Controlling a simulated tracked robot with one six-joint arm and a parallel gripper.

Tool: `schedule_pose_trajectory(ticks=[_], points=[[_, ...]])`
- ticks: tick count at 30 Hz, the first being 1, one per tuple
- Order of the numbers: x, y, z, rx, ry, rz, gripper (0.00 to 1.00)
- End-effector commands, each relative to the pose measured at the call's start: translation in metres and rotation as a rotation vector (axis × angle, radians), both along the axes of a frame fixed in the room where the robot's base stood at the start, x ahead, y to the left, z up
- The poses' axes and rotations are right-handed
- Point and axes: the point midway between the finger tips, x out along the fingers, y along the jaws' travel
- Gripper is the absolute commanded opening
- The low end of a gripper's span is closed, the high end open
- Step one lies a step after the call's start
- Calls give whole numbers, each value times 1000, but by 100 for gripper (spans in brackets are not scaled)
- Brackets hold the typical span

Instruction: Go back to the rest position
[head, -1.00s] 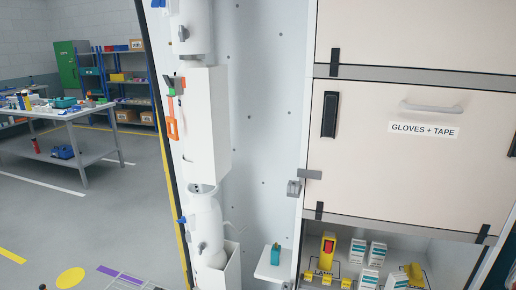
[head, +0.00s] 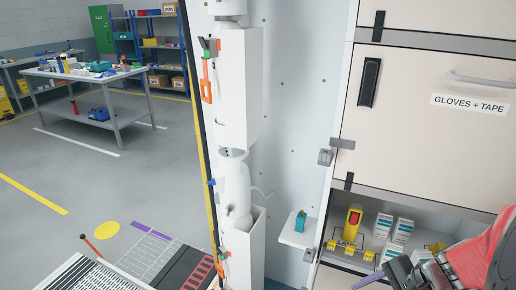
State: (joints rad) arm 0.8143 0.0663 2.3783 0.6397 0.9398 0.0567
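My gripper (head: 410,270) shows at the lower right corner of the head view, at the end of my red-sleeved arm. It is in front of the lower shelf (head: 366,266) of the cabinet, close to the white and teal boxes (head: 403,231) in the picture. A greyish-purple part sticks out to its left and is cut off by the bottom edge. I cannot tell whether the fingers are open or shut, or whether they hold anything.
A yellow and red lamp (head: 354,223) stands on the shelf. A small teal item (head: 300,221) sits on a white side bracket (head: 297,237). A closed drawer (head: 430,130) labelled GLOVES + TAPE is above. Open floor (head: 60,150) and a workbench (head: 100,87) are at left.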

Motion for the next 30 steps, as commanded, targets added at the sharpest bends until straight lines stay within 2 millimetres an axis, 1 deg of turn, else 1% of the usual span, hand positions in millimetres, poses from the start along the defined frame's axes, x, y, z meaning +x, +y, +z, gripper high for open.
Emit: schedule_pose_trajectory(ticks=[1, 6, 15, 23, 30], points=[[-2, 7, 7, -42, -5, 63, 61], [-12, 22, 24, -179, -14, 262, 61], [-24, 44, 59, -420, -57, 576, 61], [-28, 64, 92, -615, -127, 802, 61], [-29, 90, 126, -767, -231, 962, 61]])
